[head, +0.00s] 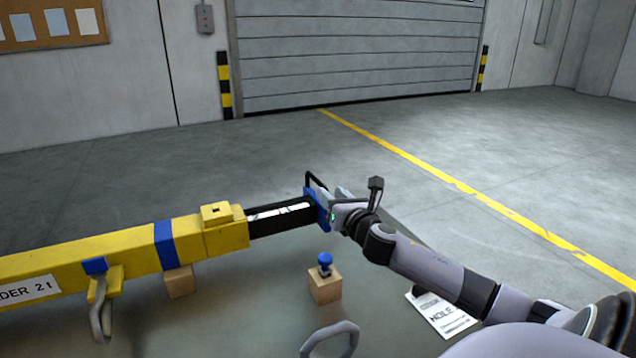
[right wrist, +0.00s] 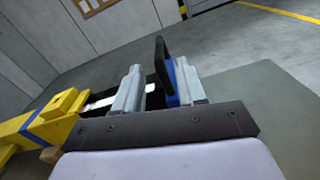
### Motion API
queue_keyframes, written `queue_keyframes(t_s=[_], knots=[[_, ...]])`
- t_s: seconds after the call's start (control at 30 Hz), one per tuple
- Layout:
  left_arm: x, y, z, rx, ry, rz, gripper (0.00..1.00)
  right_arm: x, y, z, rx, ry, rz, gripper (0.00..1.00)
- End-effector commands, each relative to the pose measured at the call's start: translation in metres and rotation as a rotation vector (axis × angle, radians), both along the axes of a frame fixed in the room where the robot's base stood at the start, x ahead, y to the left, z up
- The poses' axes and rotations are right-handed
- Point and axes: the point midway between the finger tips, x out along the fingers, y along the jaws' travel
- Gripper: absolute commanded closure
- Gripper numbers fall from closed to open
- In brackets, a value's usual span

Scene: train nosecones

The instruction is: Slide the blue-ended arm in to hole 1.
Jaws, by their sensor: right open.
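The blue-ended arm (head: 285,214) is a black bar with a white strip, sticking out to the right from a long yellow beam (head: 120,249). Its blue end plate (head: 311,208) carries a black handle (right wrist: 162,62). My right gripper (head: 330,199) is at this blue end. In the right wrist view, the open fingers of the right gripper (right wrist: 158,88) stand on either side of the handle and blue plate, with a gap visible. Whether they touch is unclear. A small dark hole shows in the yellow block on top of the beam. Hole 1 is not marked legibly. My left gripper is out of view.
A blue-knobbed pin (head: 325,262) stands on a wooden block (head: 324,286) in front of the arm. A grey loop handle (head: 330,340) is nearer. A paper sheet reading "HOLE" (head: 442,314) lies under my right arm. Open floor lies behind.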

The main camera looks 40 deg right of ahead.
Motion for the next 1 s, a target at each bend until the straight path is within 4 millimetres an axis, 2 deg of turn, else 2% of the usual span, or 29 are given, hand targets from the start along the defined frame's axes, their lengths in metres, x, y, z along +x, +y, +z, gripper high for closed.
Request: queue_keyframes(t_s=[0.5,0.7,1.0], knots=[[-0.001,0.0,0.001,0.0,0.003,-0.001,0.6,0.052,-0.016,0.0,0.005,-0.001,0.0,0.6],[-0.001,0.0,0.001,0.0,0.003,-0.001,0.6,0.059,-0.018,0.0,0.003,0.0,0.002,0.6],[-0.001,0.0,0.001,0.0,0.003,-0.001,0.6,0.06,-0.018,-0.001,0.003,0.001,0.002,0.6]])
